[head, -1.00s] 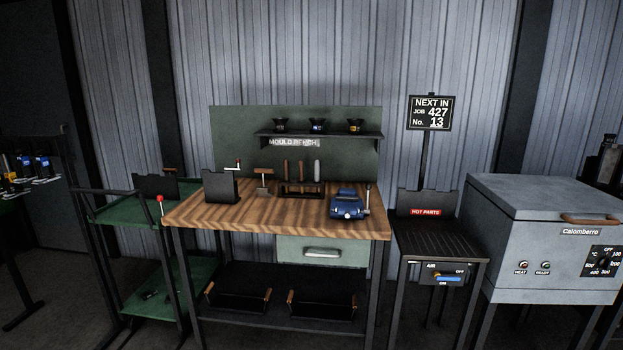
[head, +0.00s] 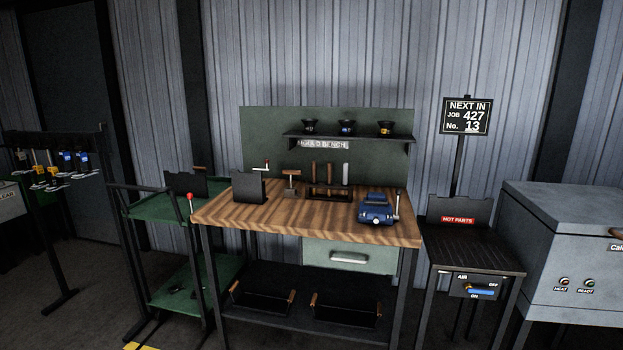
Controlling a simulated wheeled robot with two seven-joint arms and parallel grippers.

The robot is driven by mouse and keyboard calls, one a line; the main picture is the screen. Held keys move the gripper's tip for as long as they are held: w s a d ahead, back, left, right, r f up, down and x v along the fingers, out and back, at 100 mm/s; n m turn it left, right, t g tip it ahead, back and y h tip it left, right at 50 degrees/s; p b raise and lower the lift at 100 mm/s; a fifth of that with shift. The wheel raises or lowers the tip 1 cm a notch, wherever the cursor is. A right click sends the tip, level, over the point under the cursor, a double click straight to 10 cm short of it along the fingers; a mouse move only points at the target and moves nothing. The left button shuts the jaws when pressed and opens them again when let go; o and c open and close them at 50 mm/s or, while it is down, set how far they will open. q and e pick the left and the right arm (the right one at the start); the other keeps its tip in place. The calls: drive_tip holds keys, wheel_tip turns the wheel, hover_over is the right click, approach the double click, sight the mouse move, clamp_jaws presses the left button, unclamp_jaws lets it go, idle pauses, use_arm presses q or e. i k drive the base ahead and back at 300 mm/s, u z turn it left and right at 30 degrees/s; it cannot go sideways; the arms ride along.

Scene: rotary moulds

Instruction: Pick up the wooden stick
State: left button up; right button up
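A dark rack (head: 329,195) stands at the back of the wooden-topped bench (head: 270,215). Two upright brown sticks (head: 313,172) and one grey upright piece (head: 346,173) stand in it. The brown ones look like wood, but they are too small to tell whether they are plain sticks or tool handles. A short tool with a wooden cross handle (head: 291,173) stands left of the rack. Neither of my grippers shows in the head view.
A blue vise (head: 376,208) sits at the bench's right front, a dark upright plate (head: 249,187) at its left. A green cart (head: 160,213) stands left, a black hot parts table (head: 475,250) and grey oven (head: 560,240) right. Bare floor shows at lower left.

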sight(329, 183)
drive_tip(key=u, duration=0.8)
drive_tip(key=i, duration=1.45)
drive_tip(key=z, duration=0.2)
